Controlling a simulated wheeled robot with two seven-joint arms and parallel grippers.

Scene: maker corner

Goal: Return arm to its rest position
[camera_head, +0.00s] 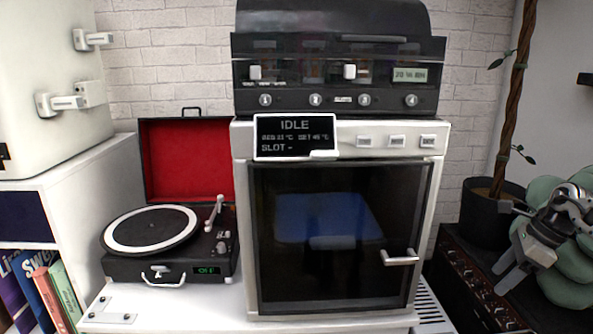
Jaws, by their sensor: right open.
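My right gripper (503,273) is at the right edge of the view, its fingers pointing down and left. It is open, and nothing shows between its fingers. It is in front of a green leafy plant (570,262) and clear of the white cabinet machine. I cannot tell whether it touches the leaves. My left gripper is out of view.
A white machine (440,200) with a closed glass door, handle (400,258) and "IDLE" display (295,137) stands mid-table. An open record player (170,265) is left of it. A potted trunk (485,212) and dark box (475,285) stand right.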

